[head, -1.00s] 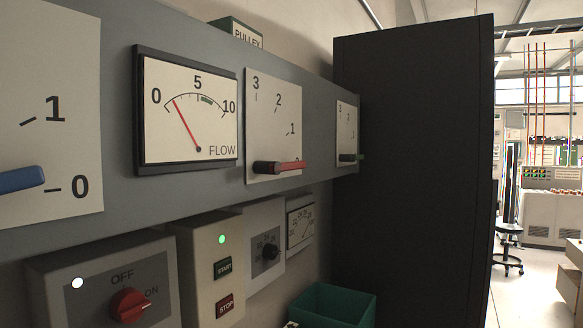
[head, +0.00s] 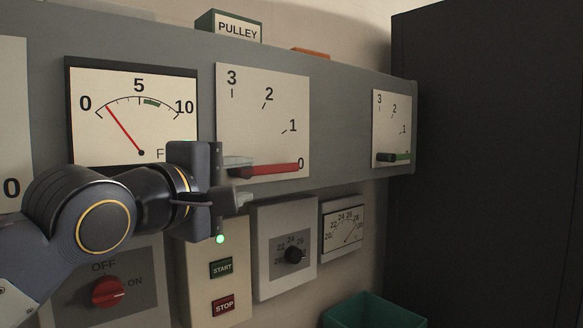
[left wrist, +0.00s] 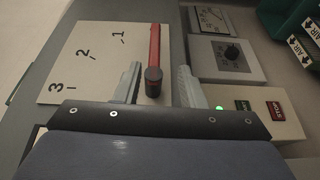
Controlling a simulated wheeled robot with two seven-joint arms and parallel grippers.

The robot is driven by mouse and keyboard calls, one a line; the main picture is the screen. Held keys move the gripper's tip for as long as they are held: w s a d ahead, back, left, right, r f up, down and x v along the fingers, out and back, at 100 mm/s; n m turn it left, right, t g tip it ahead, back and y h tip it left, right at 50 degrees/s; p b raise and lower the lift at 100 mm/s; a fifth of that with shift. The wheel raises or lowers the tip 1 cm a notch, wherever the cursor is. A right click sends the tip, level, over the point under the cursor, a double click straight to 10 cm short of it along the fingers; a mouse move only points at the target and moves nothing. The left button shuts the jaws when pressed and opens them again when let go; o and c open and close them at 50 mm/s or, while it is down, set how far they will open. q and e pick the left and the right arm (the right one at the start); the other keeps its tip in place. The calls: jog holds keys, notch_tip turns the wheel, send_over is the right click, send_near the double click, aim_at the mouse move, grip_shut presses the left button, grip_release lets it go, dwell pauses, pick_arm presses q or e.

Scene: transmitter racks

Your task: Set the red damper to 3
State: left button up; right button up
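The red damper lever (head: 268,170) lies level on its white dial plate (head: 262,105), marked 0 to 3, with its tip at 0. It also shows in the left wrist view (left wrist: 154,45). My left gripper (head: 240,181) is at the lever's hub end, from the left. In the left wrist view its two fingers (left wrist: 158,88) are apart, one on each side of the dark hub end (left wrist: 153,83), with gaps visible on both sides. In the head view the gripper hides the hub. My right gripper is not in view.
The FLOW gauge (head: 120,118) needle stands between 0 and 5, below the green band. A green-lever dial (head: 391,128) is to the right. START and STOP buttons (head: 222,270), a red OFF/ON knob (head: 108,291) and a black-knob thermostat (head: 285,225) sit below. A green bin (head: 365,315) stands lower right.

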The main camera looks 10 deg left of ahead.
aim_at(269, 170)
pick_arm(q)
jog(key=shift+w+d+r, duration=0.2)
jog(key=shift+r, duration=0.15)
jog(key=p+x, duration=0.2)
jog(key=x, duration=0.4)
jog(key=shift+r, duration=0.1)
jog(key=shift+w+d+p, duration=0.2)
jog(key=shift+w+p, duration=0.1)
jog(key=shift+w, duration=0.4)
grip_shut()
